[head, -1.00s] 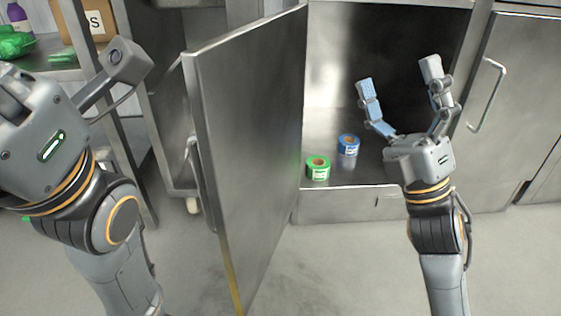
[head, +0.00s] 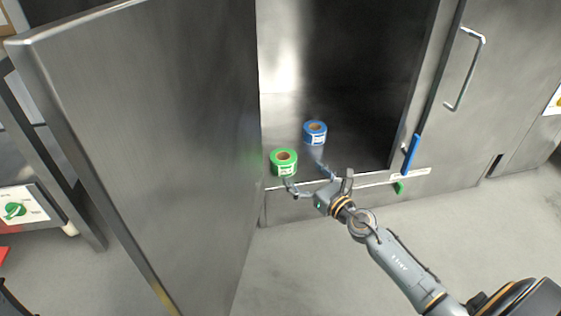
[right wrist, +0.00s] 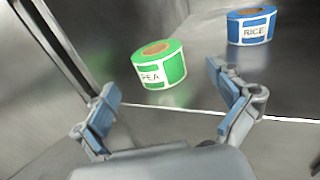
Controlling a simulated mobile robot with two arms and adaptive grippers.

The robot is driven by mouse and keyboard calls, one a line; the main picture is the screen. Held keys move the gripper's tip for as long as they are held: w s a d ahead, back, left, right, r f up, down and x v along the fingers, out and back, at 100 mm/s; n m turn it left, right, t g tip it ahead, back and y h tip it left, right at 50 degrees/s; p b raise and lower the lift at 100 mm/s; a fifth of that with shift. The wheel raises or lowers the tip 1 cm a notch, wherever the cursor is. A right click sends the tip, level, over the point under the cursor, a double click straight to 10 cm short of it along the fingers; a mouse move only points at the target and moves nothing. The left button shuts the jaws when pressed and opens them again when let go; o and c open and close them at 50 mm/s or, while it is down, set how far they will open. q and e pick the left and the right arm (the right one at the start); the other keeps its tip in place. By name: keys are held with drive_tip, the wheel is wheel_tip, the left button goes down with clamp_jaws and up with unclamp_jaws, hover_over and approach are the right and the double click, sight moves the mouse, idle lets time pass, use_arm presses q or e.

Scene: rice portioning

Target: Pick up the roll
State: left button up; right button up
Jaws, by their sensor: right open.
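A green label roll (head: 284,162) marked PEA stands on the floor of the open steel cabinet near its front edge, beside the door. It also shows in the right wrist view (right wrist: 160,66), ahead of the jaws. A blue label roll (head: 315,132) marked RICE stands farther back and to the right; it also shows at the upper right of the right wrist view (right wrist: 250,27). My right gripper (head: 304,173) is open and empty at the cabinet's front edge, its fingers pointing toward the rolls. My left gripper is out of view.
The open steel door (head: 150,130) stands close on the left of the rolls. The cabinet's front lip (head: 360,181) runs below the right gripper. A closed door with a handle (head: 466,70) is on the right. The cabinet floor to the right of the rolls is clear.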

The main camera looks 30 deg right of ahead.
sight(291, 164)
drive_tip(key=w, duration=0.2)
drive_tip(key=w+a, duration=0.1)
drive_tip(key=w, duration=0.4)
drive_tip(key=shift+w+a+b, duration=0.3)
drive_tip(key=shift+w+a, duration=0.05)
drive_tip(key=shift+r, duration=0.1)
drive_tip(key=c, duration=1.3)
